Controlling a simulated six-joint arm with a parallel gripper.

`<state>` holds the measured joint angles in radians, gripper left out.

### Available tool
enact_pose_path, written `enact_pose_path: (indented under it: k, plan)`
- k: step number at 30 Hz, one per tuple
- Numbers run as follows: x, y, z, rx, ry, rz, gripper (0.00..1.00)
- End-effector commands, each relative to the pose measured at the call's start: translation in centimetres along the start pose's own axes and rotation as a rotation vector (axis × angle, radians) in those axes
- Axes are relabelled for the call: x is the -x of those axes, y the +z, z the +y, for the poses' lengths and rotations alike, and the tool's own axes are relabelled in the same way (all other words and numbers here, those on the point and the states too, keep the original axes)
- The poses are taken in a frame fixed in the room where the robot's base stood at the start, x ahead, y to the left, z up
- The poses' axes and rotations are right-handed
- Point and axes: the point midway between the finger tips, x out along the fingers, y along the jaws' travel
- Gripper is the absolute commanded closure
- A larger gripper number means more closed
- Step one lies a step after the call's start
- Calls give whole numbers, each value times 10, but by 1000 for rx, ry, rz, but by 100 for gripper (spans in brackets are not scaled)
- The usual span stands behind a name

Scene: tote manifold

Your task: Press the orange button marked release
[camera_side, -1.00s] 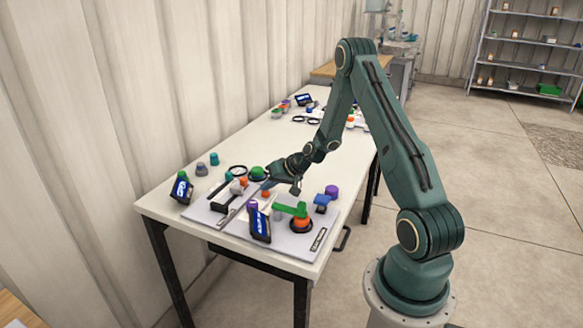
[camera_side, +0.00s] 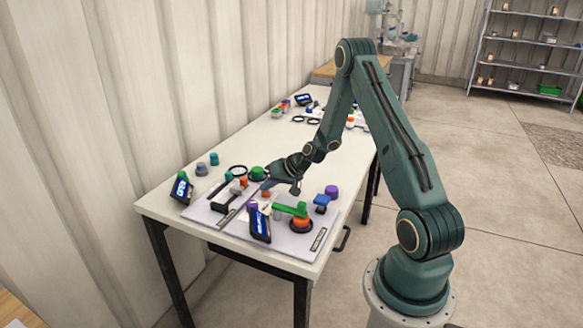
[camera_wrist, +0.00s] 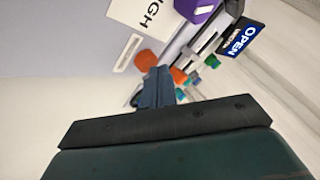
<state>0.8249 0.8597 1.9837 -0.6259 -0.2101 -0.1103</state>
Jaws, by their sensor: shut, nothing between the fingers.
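My gripper (camera_side: 268,184) is shut and empty, low over the panel (camera_side: 292,246) on the near end of the table. In the wrist view its blue-grey fingers (camera_wrist: 157,90) are together, pointing at the panel. A small orange button (camera_side: 265,193) shows close beside the fingertips in the side view. In the wrist view an orange round piece (camera_wrist: 145,60) is just beyond the fingertips, and another orange piece (camera_wrist: 178,76) is to their right. I cannot tell whether the fingers touch either one. No release label is readable, so I cannot tell which orange piece bears it.
A green lever on an orange hub (camera_side: 300,222) stands at the panel's near right. Blue-faced display blocks (camera_side: 260,226) (camera_side: 181,189) stand at the front and left. A purple knob (camera_side: 331,190) and a green dome (camera_side: 257,173) are nearby.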

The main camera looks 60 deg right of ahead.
Motion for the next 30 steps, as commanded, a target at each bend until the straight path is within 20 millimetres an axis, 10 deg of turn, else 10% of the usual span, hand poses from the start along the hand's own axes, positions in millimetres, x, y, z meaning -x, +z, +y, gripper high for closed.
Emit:
enact_pose_path:
  k: [30]
  plan:
    - [18,-13,-13,1,0,1,100]
